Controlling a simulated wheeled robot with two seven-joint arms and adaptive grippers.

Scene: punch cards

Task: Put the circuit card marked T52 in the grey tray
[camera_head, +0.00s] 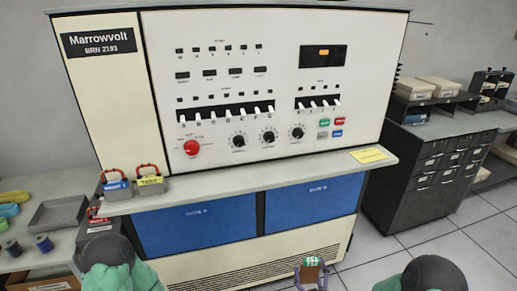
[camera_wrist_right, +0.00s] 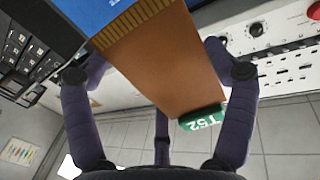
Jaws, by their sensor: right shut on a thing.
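The circuit card marked T52 (camera_wrist_right: 165,62) is a brown board with gold edge contacts and a green handle strip reading T52. My right gripper (camera_wrist_right: 155,60) is shut on it, its fingers on either side of the board. In the head view the card (camera_head: 310,272) shows small at the bottom, held upright with its green strip on top in the right gripper (camera_head: 312,280), in front of the cabinet. A grey tray (camera_head: 58,213) lies on the bench at the left and looks empty. My left gripper is not in view.
The large Marrowvolt cabinet (camera_head: 235,75) with blue panels fills the middle. Red-handled padlock-like items (camera_head: 150,180) stand on its ledge's left end. Spools (camera_head: 43,244) lie near the tray. A dark drawer unit (camera_head: 430,170) stands right; floor (camera_head: 440,250) before it is clear.

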